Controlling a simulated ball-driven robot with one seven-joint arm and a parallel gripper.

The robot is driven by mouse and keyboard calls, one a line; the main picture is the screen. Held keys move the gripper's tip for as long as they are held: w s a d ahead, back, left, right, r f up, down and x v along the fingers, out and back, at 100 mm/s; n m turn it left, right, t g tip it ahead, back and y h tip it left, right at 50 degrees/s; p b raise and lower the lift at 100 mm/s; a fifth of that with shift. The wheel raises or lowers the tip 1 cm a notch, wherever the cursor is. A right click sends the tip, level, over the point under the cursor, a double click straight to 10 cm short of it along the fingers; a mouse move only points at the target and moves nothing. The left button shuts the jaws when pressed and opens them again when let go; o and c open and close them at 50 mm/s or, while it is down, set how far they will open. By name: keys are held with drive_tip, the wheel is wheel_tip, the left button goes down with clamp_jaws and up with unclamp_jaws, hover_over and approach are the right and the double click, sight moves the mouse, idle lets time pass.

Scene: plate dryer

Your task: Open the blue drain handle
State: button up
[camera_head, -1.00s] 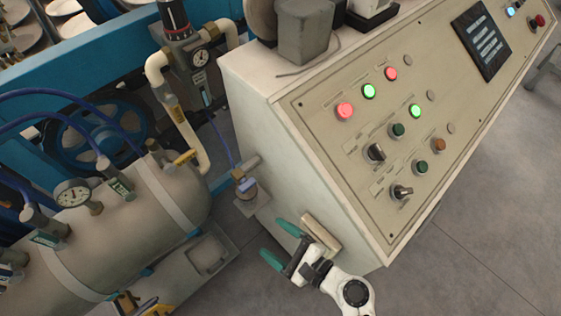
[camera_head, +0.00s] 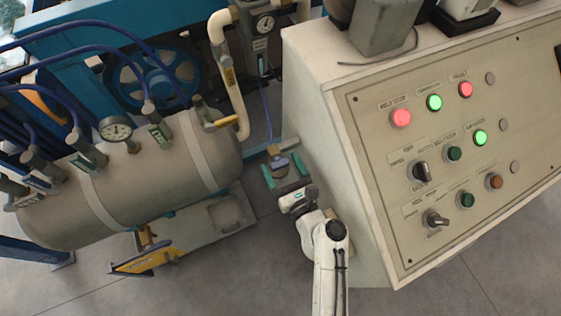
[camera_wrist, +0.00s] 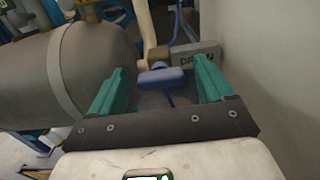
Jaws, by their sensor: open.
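The blue drain handle (camera_wrist: 161,77) sits on a brass valve (camera_wrist: 158,56) beside a grey plate lettered "DRAIN" (camera_wrist: 196,54). In the wrist view the handle shows between and beyond the two green fingers of my gripper (camera_wrist: 160,88). My gripper is open and empty. In the head view the handle (camera_head: 280,162) is small, and my gripper (camera_head: 290,181) is just in front of it, its fingers spread to either side. I cannot tell whether a finger touches the handle.
The control cabinet (camera_head: 330,190) stands close on the right of my gripper. A grey tank (camera_head: 130,185) with a gauge and blue hoses lies to the left. A yellow pedal-like part (camera_head: 147,260) is on the floor below the tank. Open floor lies in front.

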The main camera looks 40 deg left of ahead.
drive_tip(key=shift+w+a, duration=0.25)
drive_tip(key=shift+a, duration=0.4)
drive_tip(key=shift+c, duration=0.4)
drive_tip(key=c, duration=0.9)
